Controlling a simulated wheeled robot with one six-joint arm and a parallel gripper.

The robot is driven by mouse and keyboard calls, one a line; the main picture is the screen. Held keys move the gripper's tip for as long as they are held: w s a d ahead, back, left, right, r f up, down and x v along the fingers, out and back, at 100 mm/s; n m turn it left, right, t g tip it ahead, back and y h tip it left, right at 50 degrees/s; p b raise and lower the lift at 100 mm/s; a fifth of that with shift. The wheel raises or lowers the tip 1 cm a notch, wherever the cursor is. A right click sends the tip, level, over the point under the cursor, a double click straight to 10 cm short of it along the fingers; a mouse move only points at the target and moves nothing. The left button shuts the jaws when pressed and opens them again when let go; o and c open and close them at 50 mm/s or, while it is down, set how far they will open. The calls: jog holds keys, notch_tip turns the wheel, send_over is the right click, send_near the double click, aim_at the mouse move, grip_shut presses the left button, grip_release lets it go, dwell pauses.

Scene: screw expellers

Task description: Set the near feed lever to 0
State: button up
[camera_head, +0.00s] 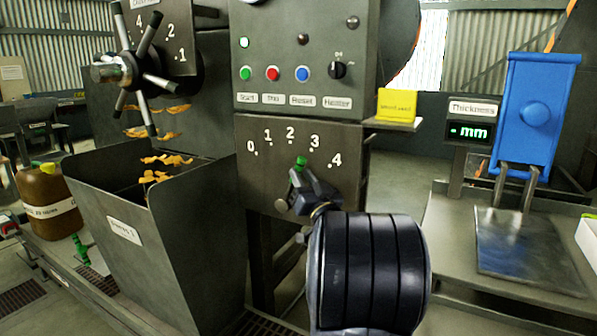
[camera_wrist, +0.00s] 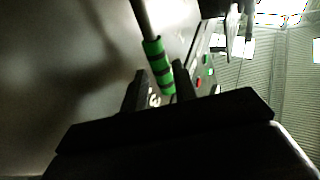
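The near feed lever (camera_head: 299,164) has a green tip and stands in front of the dial panel marked 0 to 4. Its tip shows just below the marks 2 and 3; the exact setting is hard to tell. My gripper (camera_head: 300,184) is at the lever and hides its lower part. In the wrist view, the lever's green and dark banded handle (camera_wrist: 158,66) reaches down between the two fingers of my gripper (camera_wrist: 161,75). The fingers stand apart with a gap around the handle. I cannot tell whether either finger touches it.
A grey hopper (camera_head: 180,235) stands left of the dial panel. A spoked handwheel (camera_head: 125,70) is at the upper left. Buttons (camera_head: 273,73) sit above the dial. A yellow note block (camera_head: 397,105) and a blue press (camera_head: 537,110) are to the right.

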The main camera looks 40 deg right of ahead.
aim_at(300, 172)
jog(key=shift+x, duration=1.5)
jog(key=shift+a, duration=0.1)
jog(key=shift+c, duration=0.6)
grip_shut()
